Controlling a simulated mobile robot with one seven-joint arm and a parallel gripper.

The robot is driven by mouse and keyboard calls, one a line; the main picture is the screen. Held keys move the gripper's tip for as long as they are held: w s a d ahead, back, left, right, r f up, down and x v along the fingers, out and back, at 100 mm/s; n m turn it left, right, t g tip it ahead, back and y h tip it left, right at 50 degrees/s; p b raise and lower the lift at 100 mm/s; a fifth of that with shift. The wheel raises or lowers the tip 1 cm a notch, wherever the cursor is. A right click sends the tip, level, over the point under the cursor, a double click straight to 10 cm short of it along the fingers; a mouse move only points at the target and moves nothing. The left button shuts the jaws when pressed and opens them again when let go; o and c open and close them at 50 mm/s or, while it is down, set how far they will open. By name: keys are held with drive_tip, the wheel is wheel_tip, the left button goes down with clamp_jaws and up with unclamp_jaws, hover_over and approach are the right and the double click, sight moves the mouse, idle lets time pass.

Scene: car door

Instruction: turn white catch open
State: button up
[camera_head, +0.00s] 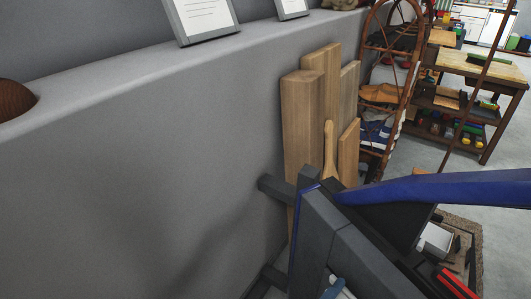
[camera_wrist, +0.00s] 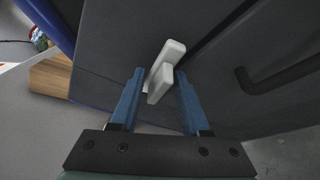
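The white catch (camera_wrist: 165,72) is a small angled lever on a dark grey panel, seen in the wrist view. It stands tilted, its upper end leaning to the right. My gripper (camera_wrist: 159,74) has two blue fingers, apart, with the lower part of the catch between their tips. I cannot tell whether either finger touches it. In the head view the dark, blue-edged car door (camera_head: 322,235) stands at lower middle. The catch cannot be made out clearly there.
A black bar handle (camera_wrist: 285,72) is on the panel right of the catch. In the head view, wooden boards (camera_head: 303,120) lean by a grey wall (camera_head: 130,180). A wooden workbench (camera_head: 485,68) stands at the back right, with open floor before it.

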drive_tip(key=n+p, duration=0.1)
drive_tip(key=r+n+g+p, duration=0.1)
drive_tip(key=p, duration=0.1)
drive_tip(key=shift+w+p, duration=0.1)
drive_tip(key=shift+p, duration=0.2)
drive_tip(key=n+g, duration=0.1)
drive_tip(key=n+g+p, duration=0.1)
drive_tip(key=n, duration=0.1)
drive_tip(key=shift+f+p, duration=0.3)
drive_tip(key=p+v, duration=0.3)
drive_tip(key=v, duration=1)
drive_tip(key=w+a+r+m+t+y+b, duration=0.1)
drive_tip(key=w+r+m+t+y+b, duration=0.15)
drive_tip(key=w+m+b, duration=0.35)
drive_tip(key=w+a+r+m+t+y+b, duration=0.1)
drive_tip(key=w+r+b, duration=0.2)
drive_tip(key=w+b, duration=0.3)
drive_tip(key=w+a+r+m+t+y+b, duration=0.1)
drive_tip(key=w+r+m+t+b, duration=0.1)
drive_tip(key=r, duration=0.5)
drive_tip(key=w+a+r+m+t+y+b, duration=0.1)
drive_tip(key=w+r+m+t+b, duration=0.2)
drive_tip(key=r, duration=0.4)
drive_tip(key=shift+a+m+t+b, duration=0.4)
drive_tip(key=shift+m+t+b, duration=0.15)
drive_tip(key=shift+m+b, duration=0.35)
drive_tip(key=shift+f+y, duration=0.1)
drive_tip(key=shift+y, duration=0.15)
